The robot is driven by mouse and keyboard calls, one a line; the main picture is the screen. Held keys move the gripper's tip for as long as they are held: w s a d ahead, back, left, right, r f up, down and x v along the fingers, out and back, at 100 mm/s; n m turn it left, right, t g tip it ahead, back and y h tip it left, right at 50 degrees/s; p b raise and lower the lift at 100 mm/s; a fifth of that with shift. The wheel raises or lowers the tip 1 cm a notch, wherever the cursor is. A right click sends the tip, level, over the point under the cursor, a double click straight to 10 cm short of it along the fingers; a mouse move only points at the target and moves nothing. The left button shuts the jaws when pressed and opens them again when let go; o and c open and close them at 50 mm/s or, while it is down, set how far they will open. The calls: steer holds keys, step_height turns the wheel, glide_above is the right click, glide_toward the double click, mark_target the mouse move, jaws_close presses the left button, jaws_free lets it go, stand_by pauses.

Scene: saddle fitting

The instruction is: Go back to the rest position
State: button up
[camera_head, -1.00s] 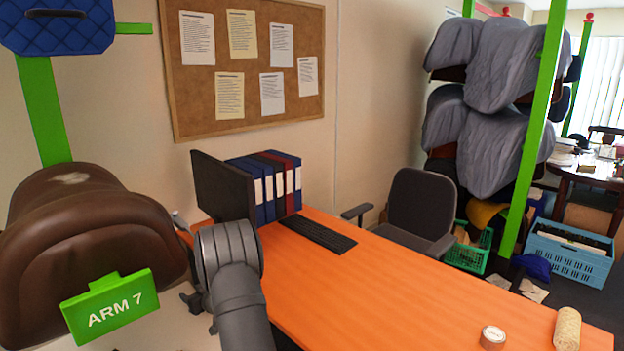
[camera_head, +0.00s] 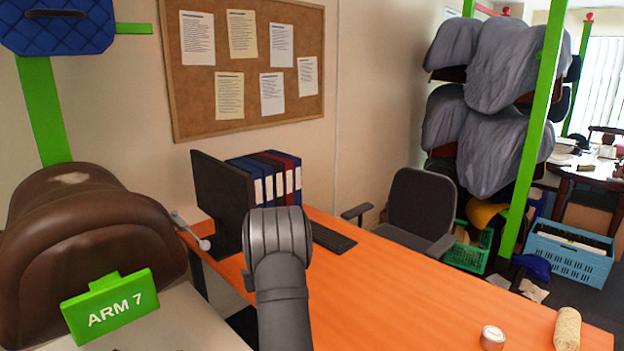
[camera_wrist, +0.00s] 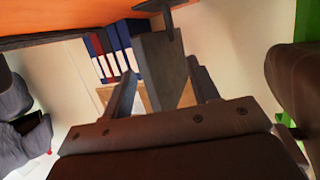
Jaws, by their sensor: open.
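My arm shows in the head view, its dark grey link standing in front of the orange desk (camera_head: 430,285). My gripper is hidden in the head view. In the wrist view my gripper (camera_wrist: 160,92) shows its two dark fingers apart, with nothing seen held between them. Behind the fingers are the monitor (camera_wrist: 168,60) and the binders. A brown saddle (camera_head: 90,235) stands at the left of the head view, by a green tag reading ARM 7 (camera_head: 110,303).
On the desk are a monitor (camera_head: 220,200), binders (camera_head: 270,180), a keyboard (camera_head: 330,237), a tape roll (camera_head: 493,337) and a cork-coloured roll (camera_head: 567,328). A chair (camera_head: 415,210) stands behind the desk. The desk's middle is clear. Grey-covered saddles (camera_head: 490,140) hang at the right.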

steer(key=d+r+m+h, duration=0.1)
steer(key=d+h, duration=0.1)
steer(key=d, duration=0.5)
steer(key=w+d+r+m+t+h, duration=0.1)
steer(key=d+m, duration=0.1)
steer(key=d, duration=0.6)
steer(key=shift+w+h, duration=0.25)
steer(key=shift+h, duration=0.15)
steer(key=shift+o, duration=0.5)
steer(key=shift+d+r, duration=0.1)
